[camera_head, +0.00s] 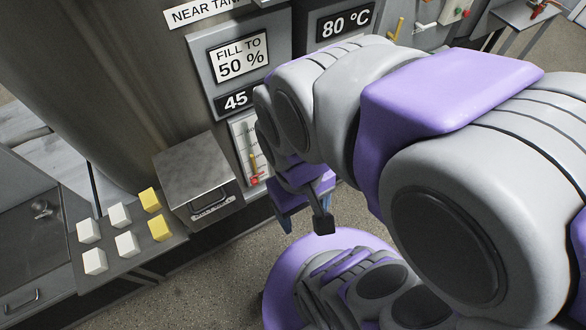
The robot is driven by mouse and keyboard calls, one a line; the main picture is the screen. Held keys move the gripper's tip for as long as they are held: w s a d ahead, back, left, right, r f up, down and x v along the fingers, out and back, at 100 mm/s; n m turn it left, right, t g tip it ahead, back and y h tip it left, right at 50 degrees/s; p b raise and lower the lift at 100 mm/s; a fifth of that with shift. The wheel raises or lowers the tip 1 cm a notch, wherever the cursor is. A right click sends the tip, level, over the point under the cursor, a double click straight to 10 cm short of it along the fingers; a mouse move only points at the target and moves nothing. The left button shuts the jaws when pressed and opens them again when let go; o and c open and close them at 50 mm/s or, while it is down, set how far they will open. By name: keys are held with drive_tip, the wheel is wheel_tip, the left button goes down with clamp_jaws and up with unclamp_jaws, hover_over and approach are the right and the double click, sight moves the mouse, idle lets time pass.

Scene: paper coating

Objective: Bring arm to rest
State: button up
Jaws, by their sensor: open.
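My arm, grey with purple covers, reaches in from the right of the head view and bends down in the middle. My gripper (304,218) hangs at the end of it, pointing down, with its fingers apart. I see nothing between the fingers. It is just right of a panel with a yellow lever and a red knob (255,180); I cannot tell whether it touches the panel. Part of the gripper is hidden behind my wrist.
A metal box (193,170) with a handle stands left of my gripper. A shelf (135,262) left of it holds white and yellow cubes. A large steel tank (90,80) rises behind. Signs read "FILL TO 50 %" (239,56) and "80 °C" (345,22). Speckled floor (225,255) lies below.

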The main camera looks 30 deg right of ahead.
drive_tip(key=shift+f, duration=0.1)
wheel_tip(320, 180, down, 17)
drive_tip(key=b, duration=1.7)
